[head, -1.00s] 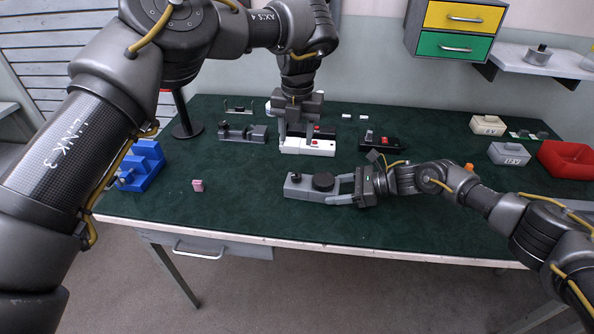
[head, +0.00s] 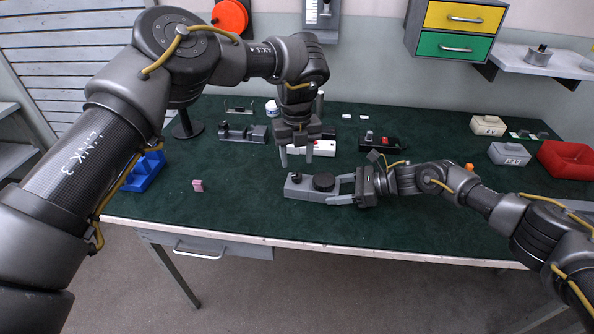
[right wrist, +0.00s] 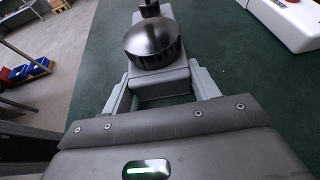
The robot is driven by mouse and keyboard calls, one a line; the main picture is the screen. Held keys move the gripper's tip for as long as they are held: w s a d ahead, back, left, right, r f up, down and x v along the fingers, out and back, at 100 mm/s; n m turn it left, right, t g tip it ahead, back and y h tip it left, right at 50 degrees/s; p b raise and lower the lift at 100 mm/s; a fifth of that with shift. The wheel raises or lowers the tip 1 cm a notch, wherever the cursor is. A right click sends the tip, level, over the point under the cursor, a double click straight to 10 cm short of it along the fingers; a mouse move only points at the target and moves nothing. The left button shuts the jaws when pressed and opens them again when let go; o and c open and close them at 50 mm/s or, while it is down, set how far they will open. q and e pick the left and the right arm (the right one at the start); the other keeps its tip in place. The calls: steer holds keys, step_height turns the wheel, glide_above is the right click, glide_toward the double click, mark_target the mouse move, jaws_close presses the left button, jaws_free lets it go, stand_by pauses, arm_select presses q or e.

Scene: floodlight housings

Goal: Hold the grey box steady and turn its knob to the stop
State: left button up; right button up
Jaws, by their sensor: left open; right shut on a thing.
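The grey box (head: 305,190) lies on the green table mat near the front middle. It carries a large dark round knob (head: 323,182) and a smaller dark piece (head: 296,177) at its left end. My right gripper (head: 340,188) is shut on the right end of the grey box. In the right wrist view the fingers flank the end of the box (right wrist: 162,85), with the knob (right wrist: 153,44) just beyond. My left gripper (head: 296,160) is open and empty, pointing down above and behind the box, apart from the knob.
A white box (head: 322,148) stands behind my left gripper, partly hidden. A black box (head: 380,142) and another grey fixture (head: 240,133) are farther back. A pink block (head: 198,185) lies left. A red bin (head: 568,160) is at the right.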

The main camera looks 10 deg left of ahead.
mark_target(297, 175)
arm_select(q)
steer(key=shift+f, duration=2.65)
steer(key=c, duration=1)
